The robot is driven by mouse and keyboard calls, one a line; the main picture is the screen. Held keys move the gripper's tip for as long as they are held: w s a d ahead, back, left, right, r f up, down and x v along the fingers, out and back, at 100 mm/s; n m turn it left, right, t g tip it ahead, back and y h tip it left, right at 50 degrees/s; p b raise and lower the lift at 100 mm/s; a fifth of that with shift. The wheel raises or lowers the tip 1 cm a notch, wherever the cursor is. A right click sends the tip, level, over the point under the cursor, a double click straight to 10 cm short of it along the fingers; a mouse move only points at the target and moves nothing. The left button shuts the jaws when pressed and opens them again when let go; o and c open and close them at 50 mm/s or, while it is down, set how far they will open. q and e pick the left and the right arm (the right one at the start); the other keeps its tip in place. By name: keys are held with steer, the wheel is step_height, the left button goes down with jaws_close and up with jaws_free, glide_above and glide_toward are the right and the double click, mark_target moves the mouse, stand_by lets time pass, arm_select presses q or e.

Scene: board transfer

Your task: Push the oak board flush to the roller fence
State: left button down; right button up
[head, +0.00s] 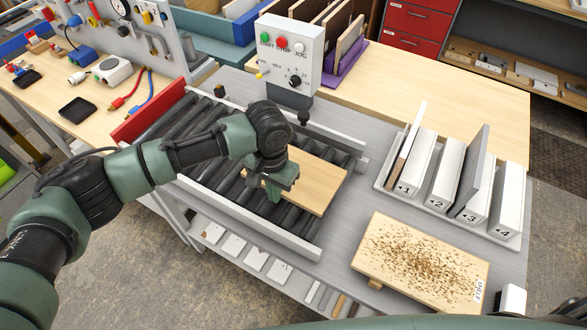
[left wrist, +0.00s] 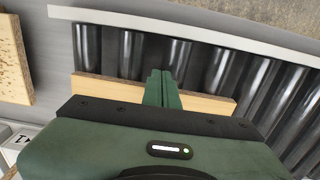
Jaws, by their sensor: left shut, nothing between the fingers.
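The oak board (head: 318,186) is a plain light-wood plate lying flat on the dark rollers, towards their right end. A strip of it also shows in the left wrist view (left wrist: 208,103). A red fence (head: 150,117) stands across the far left end of the rollers, with a wide stretch of bare rollers between it and the board. My left gripper (head: 273,200) is shut and empty, pointing down over the board's left part and hiding some of it. Its closed fingers also show in the left wrist view (left wrist: 162,90); contact with the board cannot be told. My right gripper is not in view.
Pale rails (head: 250,222) edge the roller bed. A control box (head: 290,52) stands behind it. A numbered rack (head: 440,180) and a speckled board (head: 420,258) are to the right. A small black knob (head: 219,90) sits by the back rail.

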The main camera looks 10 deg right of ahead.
arm_select(q)
steer(key=shift+f, duration=0.35)
steer(key=shift+w+d+r+b, duration=0.2)
steer(key=shift+w+d+b, duration=0.1)
steer(key=shift+w+d, duration=0.5)
steer(key=shift+w+d+b, duration=0.35)
steer(key=shift+w+d, duration=0.1)
steer(key=shift+w, duration=0.25)
steer(key=shift+w+d+b, duration=0.4)
steer(key=shift+w, duration=0.25)
steer(key=shift+w+d+b, duration=0.35)
steer(key=shift+w+d, duration=0.1)
steer(key=shift+w, duration=0.25)
steer(key=shift+r, duration=0.1)
steer(key=shift+s+a+p, duration=0.2)
steer(key=shift+s+p, duration=0.05)
steer(key=shift+p, duration=0.45)
steer(key=shift+s+a+p, duration=0.55)
steer(key=shift+s+p, duration=0.25)
steer(key=shift+p, duration=0.2)
